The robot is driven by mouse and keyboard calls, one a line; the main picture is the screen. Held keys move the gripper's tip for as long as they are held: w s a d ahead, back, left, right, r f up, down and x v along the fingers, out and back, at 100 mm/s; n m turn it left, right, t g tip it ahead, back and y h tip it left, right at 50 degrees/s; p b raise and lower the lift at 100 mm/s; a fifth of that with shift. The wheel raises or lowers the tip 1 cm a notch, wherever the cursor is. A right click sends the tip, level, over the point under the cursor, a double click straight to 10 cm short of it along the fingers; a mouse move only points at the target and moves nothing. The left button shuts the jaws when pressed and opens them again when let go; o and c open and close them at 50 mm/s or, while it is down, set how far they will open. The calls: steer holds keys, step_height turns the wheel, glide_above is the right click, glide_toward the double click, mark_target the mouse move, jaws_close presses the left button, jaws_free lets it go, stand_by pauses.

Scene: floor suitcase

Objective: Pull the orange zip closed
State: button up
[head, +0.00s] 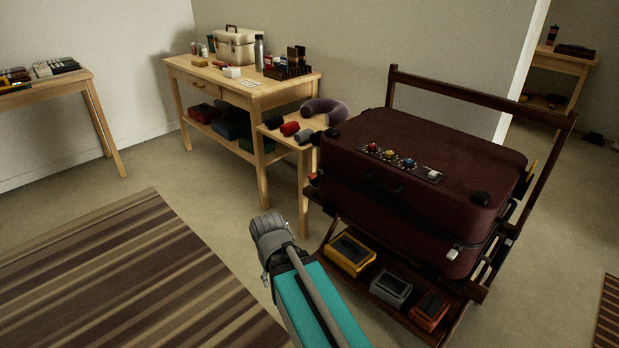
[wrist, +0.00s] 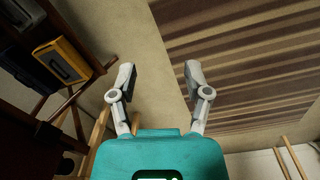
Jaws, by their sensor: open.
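A dark maroon suitcase (head: 420,155) lies shut-looking on a wooden rack (head: 480,97) in the head view. A pale metal tab (head: 455,250) hangs at its front right corner. A small yellow-orange piece (head: 531,166) shows at its right side; I cannot tell if it is the orange zip. How far any zip is run cannot be told. My gripper (wrist: 160,78) is open and empty in the wrist view, over bare floor beside the striped rug. In the head view my teal arm is left of the rack, apart from the suitcase; the fingers cannot be made out there.
The rack's lower shelf holds yellow (head: 350,254), grey (head: 390,288) and orange (head: 429,311) boxes. A strip of coloured knobs (head: 403,160) lies on the suitcase. A small table with a neck pillow (head: 325,110) stands close left. The striped rug (head: 140,270) is clear.

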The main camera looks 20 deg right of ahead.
steer(key=w+d+n+h+b, duration=0.2)
steer(key=w+d+n+h, duration=0.1)
steer(key=w+d, duration=0.15)
steer(key=n+t+h+b, duration=0.6)
steer(key=n+h, duration=0.8)
steer(key=n, duration=0.5)
glide_toward(310, 178)
steer(key=a, duration=0.2)
steer(key=shift+s+a+r, duration=0.15)
steer(key=shift+s+r, duration=0.05)
steer(key=shift+s, duration=0.1)
steer(key=shift+f+x, duration=0.1)
steer(key=shift+x, duration=3.4)
steer(key=shift+f+x, duration=0.15)
steer(key=shift+x, duration=3.3)
jaws_close()
